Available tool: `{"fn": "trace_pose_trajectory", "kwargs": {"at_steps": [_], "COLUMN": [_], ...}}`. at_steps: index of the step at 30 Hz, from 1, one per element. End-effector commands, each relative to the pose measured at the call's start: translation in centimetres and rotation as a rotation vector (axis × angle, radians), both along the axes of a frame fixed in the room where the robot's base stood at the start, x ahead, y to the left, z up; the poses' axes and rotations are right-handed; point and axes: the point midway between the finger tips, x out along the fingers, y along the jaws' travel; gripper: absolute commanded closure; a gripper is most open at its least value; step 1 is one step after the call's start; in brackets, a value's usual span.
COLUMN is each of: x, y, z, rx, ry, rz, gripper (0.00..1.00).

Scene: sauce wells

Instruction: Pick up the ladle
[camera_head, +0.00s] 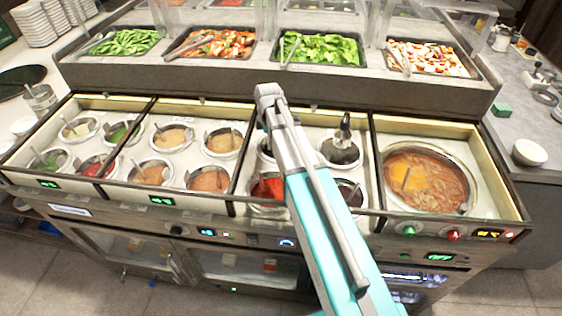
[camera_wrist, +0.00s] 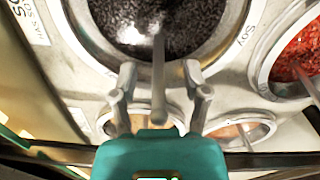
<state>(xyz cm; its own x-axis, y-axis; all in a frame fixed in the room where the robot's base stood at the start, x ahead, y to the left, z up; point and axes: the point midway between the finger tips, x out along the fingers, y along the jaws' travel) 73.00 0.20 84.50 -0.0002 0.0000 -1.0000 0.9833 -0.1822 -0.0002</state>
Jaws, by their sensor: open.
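My gripper (camera_wrist: 160,77) is open in the wrist view, with one finger on each side of a grey ladle handle (camera_wrist: 158,72). Gaps show between the handle and both fingers. The handle runs up the picture into a round metal well of dark, speckled sauce (camera_wrist: 190,22), where the ladle's bowl is hidden. In the head view my arm reaches over the middle sauce counter, and its links hide part of the wells behind them. The fingertips cannot be made out there.
A red sauce well (camera_wrist: 305,50) lies to the right in the wrist view. In the head view, a dark well with a black-topped utensil (camera_head: 344,130) stands right of my arm. A large soup pot (camera_head: 430,180) is further right. Food trays (camera_head: 320,48) line the raised shelf behind.

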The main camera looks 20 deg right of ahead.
Motion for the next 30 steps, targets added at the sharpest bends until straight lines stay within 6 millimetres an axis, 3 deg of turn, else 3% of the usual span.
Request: {"fn": "trace_pose_trajectory", "kwargs": {"at_steps": [15, 25, 30], "x": [0.00, 0.00, 0.00], "y": [-0.06, -0.08, -0.09], "z": [0.04, 0.03, 0.04], "rx": [0.000, 0.000, 0.000], "ry": [0.000, 0.000, 0.000], "rz": [-0.001, -0.001, -0.001], "gripper": [0.40, 1.00, 1.00]}}
